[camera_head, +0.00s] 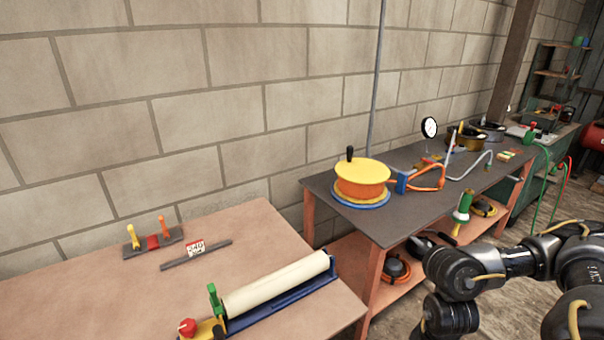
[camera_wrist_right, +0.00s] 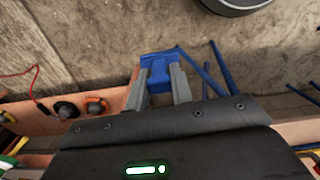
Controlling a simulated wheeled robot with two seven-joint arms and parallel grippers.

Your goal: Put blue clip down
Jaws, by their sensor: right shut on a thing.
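The blue clip (camera_wrist_right: 158,72) is in the right wrist view, between the two grey fingers of my right gripper (camera_wrist_right: 159,84). The gripper is shut on it, and the clip's wider end shows beyond the fingertips. The fingers hide part of its sides. In the head view my right arm comes in at the lower right, but its gripper and the held clip cannot be made out there. My left gripper is in neither view.
A dark-topped workbench (camera_head: 340,213) carries a yellow and orange reel (camera_head: 361,180), an orange-handled tool with a blue block (camera_head: 402,182) and a gauge (camera_head: 429,127). A brown table (camera_head: 90,285) at left holds a cream roller (camera_head: 275,285). Its near left part is clear.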

